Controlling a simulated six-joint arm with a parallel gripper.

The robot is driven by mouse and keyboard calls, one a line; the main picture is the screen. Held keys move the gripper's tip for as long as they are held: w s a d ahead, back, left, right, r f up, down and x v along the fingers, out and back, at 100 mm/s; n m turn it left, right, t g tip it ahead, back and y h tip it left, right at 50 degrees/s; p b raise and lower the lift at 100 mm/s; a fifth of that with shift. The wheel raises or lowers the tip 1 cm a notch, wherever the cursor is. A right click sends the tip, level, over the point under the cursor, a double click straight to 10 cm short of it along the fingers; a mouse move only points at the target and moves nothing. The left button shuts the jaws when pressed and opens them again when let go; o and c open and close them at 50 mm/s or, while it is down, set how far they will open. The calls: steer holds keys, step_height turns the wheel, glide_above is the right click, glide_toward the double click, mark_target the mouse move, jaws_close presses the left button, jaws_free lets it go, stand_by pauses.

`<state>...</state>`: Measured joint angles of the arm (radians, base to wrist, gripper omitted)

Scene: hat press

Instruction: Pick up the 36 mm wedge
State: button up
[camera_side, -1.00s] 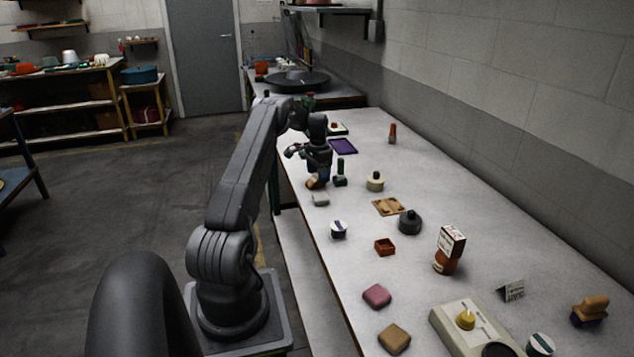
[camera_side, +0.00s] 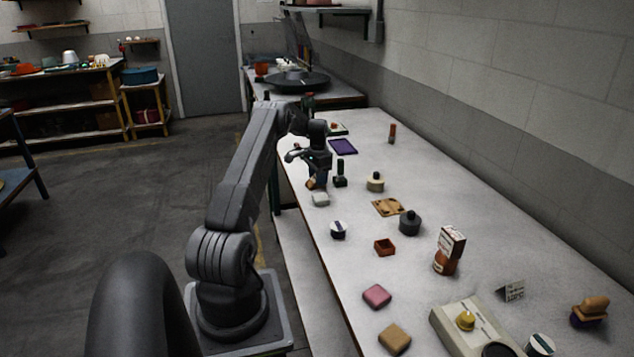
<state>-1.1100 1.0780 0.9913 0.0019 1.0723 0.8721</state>
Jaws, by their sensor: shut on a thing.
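My gripper (camera_side: 318,181) is at the far left part of the bench, pointing down, with its fingertips low near the bench top. It is shut on a small orange-brown piece, the wedge (camera_side: 311,184), which shows at the left of the fingers. Most of the piece is hidden by the fingers, and its size cannot be read. I cannot tell whether it touches the bench.
A dark green upright stamp (camera_side: 340,176) stands close to the right of my gripper. A pale grey block (camera_side: 320,199) lies just in front. A purple tray (camera_side: 343,146) lies behind. A cream round weight (camera_side: 375,183) and wooden plate (camera_side: 388,207) are to the right.

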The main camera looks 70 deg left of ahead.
step_height(320, 180, up, 10)
steer(key=shift+r, duration=0.1)
stand_by(0.4)
